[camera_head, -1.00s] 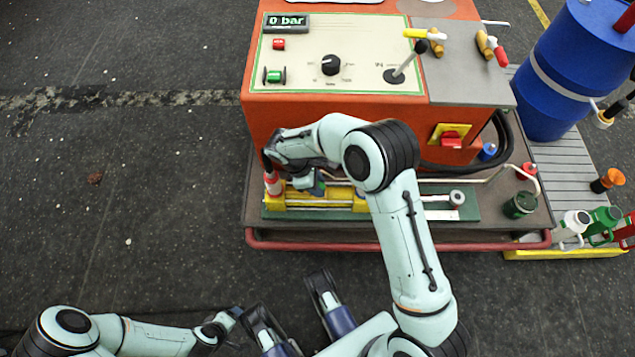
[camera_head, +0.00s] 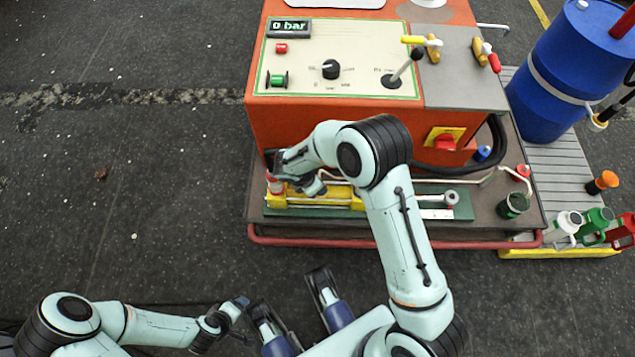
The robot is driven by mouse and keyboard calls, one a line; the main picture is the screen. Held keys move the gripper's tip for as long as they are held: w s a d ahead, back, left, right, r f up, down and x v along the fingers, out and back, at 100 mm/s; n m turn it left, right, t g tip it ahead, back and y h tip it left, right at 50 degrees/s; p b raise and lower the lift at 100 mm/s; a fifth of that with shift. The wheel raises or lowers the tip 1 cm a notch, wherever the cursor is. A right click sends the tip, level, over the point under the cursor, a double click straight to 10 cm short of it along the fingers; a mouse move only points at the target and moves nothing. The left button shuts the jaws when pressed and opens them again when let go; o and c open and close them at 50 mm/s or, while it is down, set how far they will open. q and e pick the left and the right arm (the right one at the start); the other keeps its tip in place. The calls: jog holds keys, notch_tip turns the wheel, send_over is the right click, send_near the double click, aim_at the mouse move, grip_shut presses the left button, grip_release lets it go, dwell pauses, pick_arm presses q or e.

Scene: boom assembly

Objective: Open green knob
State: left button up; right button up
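A small green knob (camera_head: 277,79) with dark ends sits at the lower left of the cream control panel (camera_head: 350,60). Another dark green round part (camera_head: 513,205) stands on the cart at the right; I cannot tell which one the task means. My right gripper (camera_head: 299,186) is low in front of the orange cabinet, by a red-and-white part (camera_head: 274,184) at the left end of the yellow pump body (camera_head: 335,194). Its fingers are partly hidden, so its opening and any contact are unclear.
The panel also has a "0 bar" display (camera_head: 289,27), a red button (camera_head: 281,48), a black dial (camera_head: 331,69) and a lever (camera_head: 403,67). A red rail (camera_head: 400,243) edges the cart. A blue drum (camera_head: 560,75) stands right. The floor at left is clear.

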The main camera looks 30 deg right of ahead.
pick_arm(q)
jog(key=shift+s, duration=0.1)
dwell(0.4)
pick_arm(e)
jog(key=o, duration=1)
jog(key=shift+o, duration=0.2)
jog(key=shift+r, duration=0.1)
pick_arm(q)
jog(key=s+d+r+g+h+p, duration=0.1)
jog(key=s+d+r+p, duration=0.1)
jog(key=s+r+p, duration=0.1)
jog(key=shift+s+d+r+g, duration=0.25)
jog(key=shift+s+r+g, duration=0.2)
jog(key=shift+s, duration=0.55)
pick_arm(e)
jog(key=v, duration=1.3)
jog(key=shift+a, duration=0.15)
jog(key=shift+s, duration=0.1)
